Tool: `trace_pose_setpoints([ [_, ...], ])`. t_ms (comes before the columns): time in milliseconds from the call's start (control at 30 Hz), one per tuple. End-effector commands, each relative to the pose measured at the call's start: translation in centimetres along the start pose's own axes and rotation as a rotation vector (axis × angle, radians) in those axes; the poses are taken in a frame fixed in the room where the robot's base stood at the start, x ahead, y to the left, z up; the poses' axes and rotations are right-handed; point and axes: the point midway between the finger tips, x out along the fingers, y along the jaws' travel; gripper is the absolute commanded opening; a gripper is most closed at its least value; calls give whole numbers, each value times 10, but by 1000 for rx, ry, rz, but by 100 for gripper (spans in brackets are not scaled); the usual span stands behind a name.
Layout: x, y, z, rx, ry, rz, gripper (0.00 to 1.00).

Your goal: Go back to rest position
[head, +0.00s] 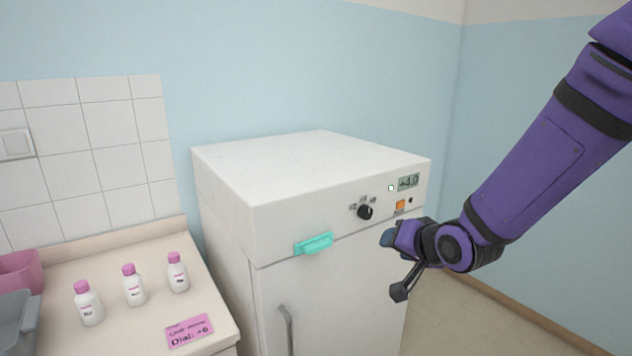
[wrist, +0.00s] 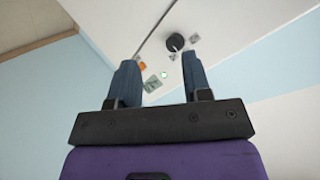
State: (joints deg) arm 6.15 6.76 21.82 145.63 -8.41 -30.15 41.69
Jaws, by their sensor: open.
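My gripper (head: 394,264) is at the end of my purple arm, in front of the white cabinet's right front in the head view. In the wrist view my gripper (wrist: 160,84) shows two blue-grey fingers spread apart with nothing between them. Beyond the fingers the cabinet's control panel shows, with a black dial (wrist: 175,42), an orange button (wrist: 142,66) and a small display (wrist: 152,83). In the head view the dial (head: 365,212) and the display (head: 409,182), which reads +4.0, are clear of my gripper.
On the counter (head: 150,320) at left stand three white bottles (head: 134,288) with pink caps, beside a pink note (head: 190,331). The floor at right looks clear.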

Motion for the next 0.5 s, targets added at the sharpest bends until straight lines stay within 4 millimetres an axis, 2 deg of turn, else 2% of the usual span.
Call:
trace_pose_setpoints([
  [200,-56,11,-27,-153,-31,170,45],
  [367,-103,20,-38,-231,-77,281,45],
  [500,-148,26,-42,-281,-131,358,45],
])
